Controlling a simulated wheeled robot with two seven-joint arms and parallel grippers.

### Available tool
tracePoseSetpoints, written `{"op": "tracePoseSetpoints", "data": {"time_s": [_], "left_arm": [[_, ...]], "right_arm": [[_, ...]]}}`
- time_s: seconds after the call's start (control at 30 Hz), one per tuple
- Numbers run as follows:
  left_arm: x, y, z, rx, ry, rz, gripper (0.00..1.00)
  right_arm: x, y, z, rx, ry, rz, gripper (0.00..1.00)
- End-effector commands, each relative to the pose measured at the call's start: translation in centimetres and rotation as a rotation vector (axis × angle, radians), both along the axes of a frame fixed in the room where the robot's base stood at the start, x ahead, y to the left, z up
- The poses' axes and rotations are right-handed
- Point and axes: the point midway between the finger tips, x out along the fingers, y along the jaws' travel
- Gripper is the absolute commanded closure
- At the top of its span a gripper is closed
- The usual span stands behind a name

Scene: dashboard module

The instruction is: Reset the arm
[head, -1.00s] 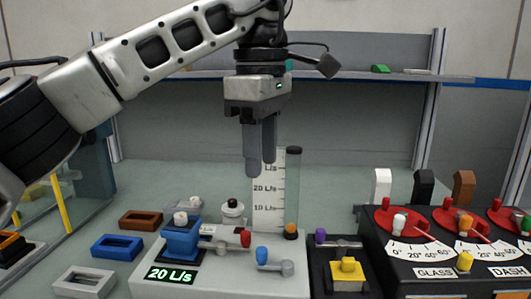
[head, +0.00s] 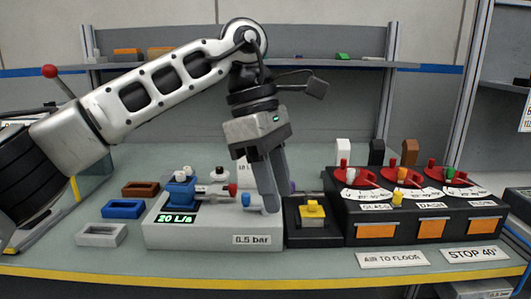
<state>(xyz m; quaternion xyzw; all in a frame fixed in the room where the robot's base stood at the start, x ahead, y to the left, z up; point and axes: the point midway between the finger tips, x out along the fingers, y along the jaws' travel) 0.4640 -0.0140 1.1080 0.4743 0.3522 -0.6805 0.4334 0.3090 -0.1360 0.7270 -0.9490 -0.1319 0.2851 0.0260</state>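My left gripper (head: 275,207) hangs fingers down from its arm, slightly tilted, over the right part of the white control box (head: 215,238). Its two grey fingers look a little apart with nothing between them. The fingertips are near the blue-knobbed lever (head: 246,200) and partly hide it; whether they touch the box cannot be told. The box has a 20 L/s display (head: 176,219), a 6.5 bar label (head: 252,239), a blue block (head: 180,192) and a red-knobbed lever (head: 232,190). The scale card (head: 243,172) behind is mostly hidden. My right gripper is not in view.
A black box with a yellow button (head: 312,210) and a black panel with red dials (head: 409,177) stand to the right. Brown (head: 140,189), blue (head: 122,208) and white (head: 101,233) frames lie left. Labels (head: 393,259) are along the front edge. A shelf (head: 330,61) runs behind.

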Motion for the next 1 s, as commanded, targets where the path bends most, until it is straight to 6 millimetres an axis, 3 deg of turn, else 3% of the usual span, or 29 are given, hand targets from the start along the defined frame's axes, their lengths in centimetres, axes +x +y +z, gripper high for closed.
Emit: {"op": "tracePoseSetpoints", "data": {"time_s": [0.1, 0.3, 0.43, 0.53, 0.67, 0.77, 0.87, 0.97, 1.0], "left_arm": [[-1.6, -2.7, -2.3, -0.139, 0.11, -0.005, 0.61], [-5.3, -7.8, -4.7, -0.454, 0.389, 0.051, 0.61], [-8.0, -10.8, -4.4, -0.743, 0.709, 0.18, 0.61], [-8.3, -11.4, -3.3, -0.96, 1.0, 0.34, 0.61], [-6.4, -9.9, -2.8, -1.192, 1.393, 0.607, 0.61], [-3.9, -7.1, -4.3, -1.329, 1.701, 0.849, 0.61], [-1.7, -3.4, -7.9, -1.428, 2.009, 1.123, 0.61], [-0.6, 0.8, -13.3, -1.484, 2.306, 1.422, 0.61], [-0.7, 2.6, -15.9, 1.403, -2.274, -1.454, 0.61]], "right_arm": [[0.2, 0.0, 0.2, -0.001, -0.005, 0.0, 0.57], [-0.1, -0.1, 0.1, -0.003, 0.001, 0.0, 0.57], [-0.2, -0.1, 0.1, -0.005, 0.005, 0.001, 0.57], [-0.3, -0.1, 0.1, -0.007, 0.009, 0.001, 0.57], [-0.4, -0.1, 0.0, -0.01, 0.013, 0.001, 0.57], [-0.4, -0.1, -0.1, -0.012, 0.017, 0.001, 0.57], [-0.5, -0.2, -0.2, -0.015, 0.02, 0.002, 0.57], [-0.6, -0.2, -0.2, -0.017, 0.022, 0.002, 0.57], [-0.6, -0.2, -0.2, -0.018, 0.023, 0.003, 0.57]]}}
